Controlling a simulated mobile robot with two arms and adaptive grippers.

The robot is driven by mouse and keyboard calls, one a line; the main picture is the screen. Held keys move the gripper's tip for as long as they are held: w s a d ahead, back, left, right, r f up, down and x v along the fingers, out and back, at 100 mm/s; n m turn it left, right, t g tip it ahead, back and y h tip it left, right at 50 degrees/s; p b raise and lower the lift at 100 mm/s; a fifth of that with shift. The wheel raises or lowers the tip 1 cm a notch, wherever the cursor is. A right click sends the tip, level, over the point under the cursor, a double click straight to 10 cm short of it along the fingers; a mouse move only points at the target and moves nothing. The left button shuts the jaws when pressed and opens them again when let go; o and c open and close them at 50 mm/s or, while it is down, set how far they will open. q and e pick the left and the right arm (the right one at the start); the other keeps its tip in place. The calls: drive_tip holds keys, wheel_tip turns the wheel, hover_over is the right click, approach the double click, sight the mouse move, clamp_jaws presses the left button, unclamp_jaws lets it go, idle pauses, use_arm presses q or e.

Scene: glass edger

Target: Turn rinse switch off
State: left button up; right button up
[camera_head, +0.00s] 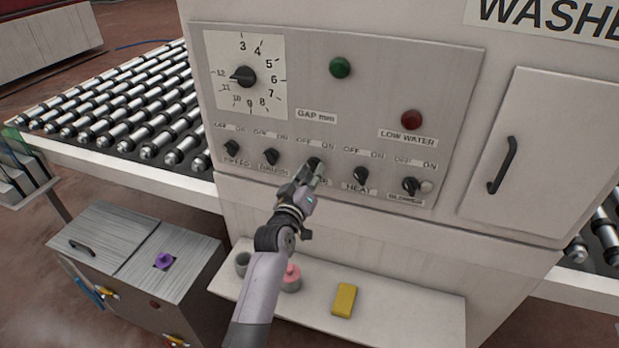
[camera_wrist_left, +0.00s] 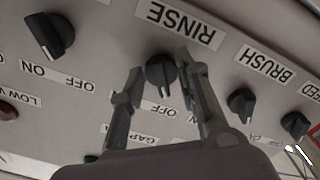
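The rinse switch (camera_head: 315,164) is a black rotary knob, the middle one in the row on the grey control panel (camera_head: 440,80). OFF and ON labels sit above it. In the left wrist view, upside down, the rinse switch (camera_wrist_left: 161,73) is below the RINSE label (camera_wrist_left: 179,25). My left gripper (camera_head: 312,174) is at the panel; in the wrist view its fingers (camera_wrist_left: 160,66) are apart, one on each side of the knob. I cannot tell whether they touch it. My right gripper is not in view.
The brush knob (camera_head: 270,157) and heat knob (camera_head: 361,176) flank the rinse switch closely. Below are a shelf (camera_head: 400,318) with a yellow block (camera_head: 344,299) and a pink-topped container (camera_head: 291,277). A roller conveyor (camera_head: 130,110) lies left; a cabinet door (camera_head: 540,150) is right.

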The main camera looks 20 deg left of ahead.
use_arm(q)
drive_tip(key=s, duration=1.2)
drive_tip(key=shift+a, duration=0.2)
drive_tip(key=shift+f, duration=0.1)
